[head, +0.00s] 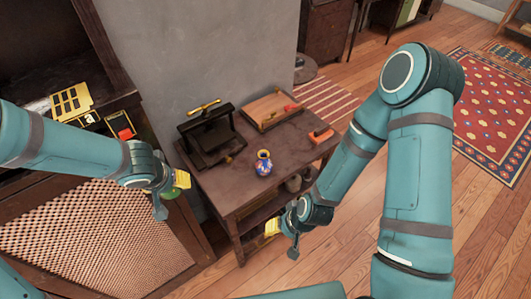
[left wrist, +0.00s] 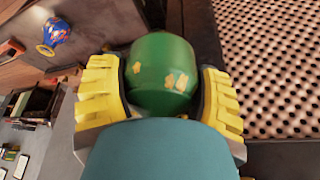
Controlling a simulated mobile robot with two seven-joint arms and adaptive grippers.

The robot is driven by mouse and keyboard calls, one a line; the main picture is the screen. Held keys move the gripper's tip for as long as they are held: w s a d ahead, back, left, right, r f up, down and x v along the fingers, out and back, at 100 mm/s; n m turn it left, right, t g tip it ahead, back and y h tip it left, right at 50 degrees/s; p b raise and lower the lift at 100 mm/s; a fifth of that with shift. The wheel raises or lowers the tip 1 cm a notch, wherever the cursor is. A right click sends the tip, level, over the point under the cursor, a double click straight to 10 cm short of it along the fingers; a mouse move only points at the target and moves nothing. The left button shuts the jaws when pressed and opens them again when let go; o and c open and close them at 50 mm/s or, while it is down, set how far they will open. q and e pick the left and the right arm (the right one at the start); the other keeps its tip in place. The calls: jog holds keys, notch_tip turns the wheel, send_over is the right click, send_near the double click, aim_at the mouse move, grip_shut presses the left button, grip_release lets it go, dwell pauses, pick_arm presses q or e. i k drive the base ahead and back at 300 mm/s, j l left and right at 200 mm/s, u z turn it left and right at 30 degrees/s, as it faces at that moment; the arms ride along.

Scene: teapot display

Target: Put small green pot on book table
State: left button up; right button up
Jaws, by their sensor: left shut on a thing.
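My left gripper (head: 180,181) is shut on a small green pot with yellow flower marks (left wrist: 163,78), held between its yellow finger pads in the left wrist view. In the head view only a sliver of the pot (head: 172,194) shows below the gripper, just left of the dark wooden table (head: 222,183). This table carries bookbinding-like tools and is probably the book table. The pot is apart from its top. My right gripper (head: 272,228) is by the table's front right, low near its shelf; its jaw opening is unclear.
A blue patterned vase (head: 263,163) stands near the table's middle front. A black press (head: 210,136), a wooden board (head: 270,109) and an orange-handled tool (head: 321,135) occupy the back and right. The table's front left is bare. A cabinet with a lattice panel (head: 100,230) stands at left.

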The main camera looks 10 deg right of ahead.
aim_at(285, 150)
jog(key=i+l+u, duration=0.25)
jog(key=l, duration=0.65)
jog(key=i+l+u, duration=0.3)
jog(key=l, duration=0.65)
jog(key=i+l+u, duration=0.25)
jog(key=l, duration=0.75)
jog(key=l+u, duration=0.3)
jog(key=l, duration=0.65)
